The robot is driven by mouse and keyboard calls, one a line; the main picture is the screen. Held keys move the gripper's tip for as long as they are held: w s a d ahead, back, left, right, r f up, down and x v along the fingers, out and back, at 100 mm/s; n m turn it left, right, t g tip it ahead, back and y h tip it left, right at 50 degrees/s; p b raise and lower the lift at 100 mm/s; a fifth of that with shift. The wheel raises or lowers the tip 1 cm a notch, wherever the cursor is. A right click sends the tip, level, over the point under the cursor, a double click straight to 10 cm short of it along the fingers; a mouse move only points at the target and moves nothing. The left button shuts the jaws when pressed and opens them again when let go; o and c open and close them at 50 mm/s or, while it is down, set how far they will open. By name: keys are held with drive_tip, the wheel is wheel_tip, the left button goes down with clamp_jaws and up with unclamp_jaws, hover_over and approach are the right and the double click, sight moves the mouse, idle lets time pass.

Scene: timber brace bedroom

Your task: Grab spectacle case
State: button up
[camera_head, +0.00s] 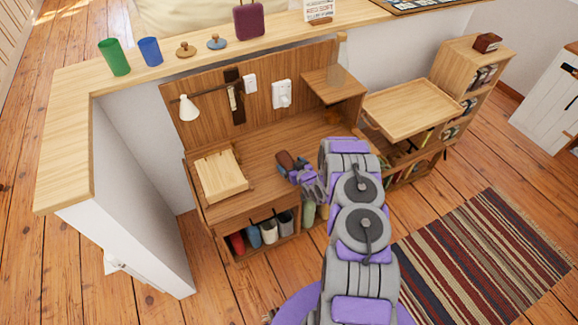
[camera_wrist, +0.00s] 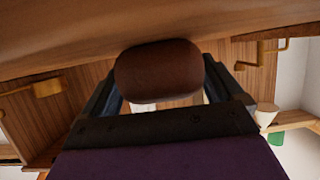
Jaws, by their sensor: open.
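The spectacle case, as I take it, is a dark brown rounded case (camera_head: 286,160) on the wooden desk (camera_head: 262,184). In the wrist view the brown case (camera_wrist: 158,70) fills the space between the fingertips. My gripper (camera_head: 291,170) is at the case, with its fingers open. In the wrist view my gripper (camera_wrist: 160,88) has a dark finger on each side of the case. I cannot tell whether either finger touches it. My arm hides part of the desk to the right.
A light wooden box (camera_head: 221,177) sits left on the desk. A white lamp (camera_head: 188,108) hangs above it. A small raised shelf (camera_head: 333,84) stands at the desk's back right. Several cups stand in the cubby below. A wooden tray (camera_head: 411,108) and bookshelf lie to the right.

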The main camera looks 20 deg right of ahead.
drive_tip(key=shift+a, duration=0.4)
drive_tip(key=c, duration=0.3)
drive_tip(key=shift+d, duration=0.3)
drive_tip(key=c, duration=0.7)
drive_tip(key=shift+s+a, duration=0.1)
drive_tip(key=shift+c, duration=0.4)
drive_tip(key=shift+r, duration=0.1)
